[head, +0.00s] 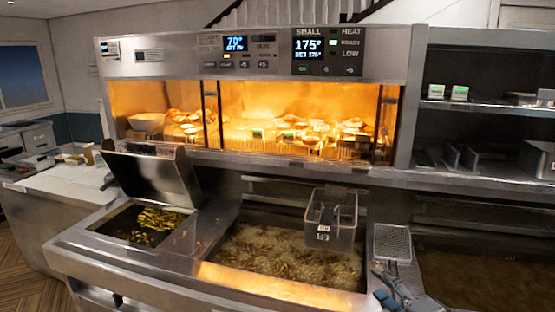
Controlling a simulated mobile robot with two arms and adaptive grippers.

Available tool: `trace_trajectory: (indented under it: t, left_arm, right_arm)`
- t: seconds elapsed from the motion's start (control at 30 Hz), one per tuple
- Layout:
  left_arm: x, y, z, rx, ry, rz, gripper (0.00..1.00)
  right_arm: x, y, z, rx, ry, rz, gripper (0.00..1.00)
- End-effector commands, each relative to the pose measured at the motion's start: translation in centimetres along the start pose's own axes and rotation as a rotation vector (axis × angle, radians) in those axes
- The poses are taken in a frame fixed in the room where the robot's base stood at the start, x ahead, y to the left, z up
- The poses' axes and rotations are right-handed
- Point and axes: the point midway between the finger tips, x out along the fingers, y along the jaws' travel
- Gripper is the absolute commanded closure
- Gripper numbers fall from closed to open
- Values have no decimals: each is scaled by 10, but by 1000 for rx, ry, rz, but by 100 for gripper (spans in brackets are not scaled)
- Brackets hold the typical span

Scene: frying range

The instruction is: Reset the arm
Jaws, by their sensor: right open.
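My right gripper (383,285) is at the lower right of the head view, over the front edge of the fryer counter. It is open, with nothing seen between its fingers. It is apart from the wire fry basket (343,235), which hangs at the back of the middle fryer vat (270,258). My left gripper is not seen in this view.
A bin (157,222) with fries has its metal lid (150,178) raised at left. A mesh rack (392,243) lies beside the middle vat. A lit warming cabinet (255,122) stands behind. Shelves (480,108) are at right and a white counter (60,178) at far left.

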Motion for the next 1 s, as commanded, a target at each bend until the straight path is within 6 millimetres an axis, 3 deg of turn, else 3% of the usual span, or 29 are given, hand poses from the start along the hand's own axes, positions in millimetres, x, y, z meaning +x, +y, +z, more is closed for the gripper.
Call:
trace_trajectory:
  t: [0.17,0.37,0.6,0.9,0.97,1.0]
  left_arm:
    - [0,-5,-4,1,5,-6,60]
    - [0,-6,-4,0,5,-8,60]
    - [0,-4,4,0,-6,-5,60]
    - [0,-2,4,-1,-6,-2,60]
    - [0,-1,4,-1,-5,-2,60]
    - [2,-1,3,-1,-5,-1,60]
  right_arm:
    - [-12,42,26,-161,-40,133,52]
    - [-41,103,63,-413,-135,334,52]
    - [-116,185,113,-798,-375,630,52]
    - [-211,236,148,-1114,-711,864,52]
    - [-230,242,153,-1160,-781,898,52]
    - [-228,251,154,-1170,-796,907,52]
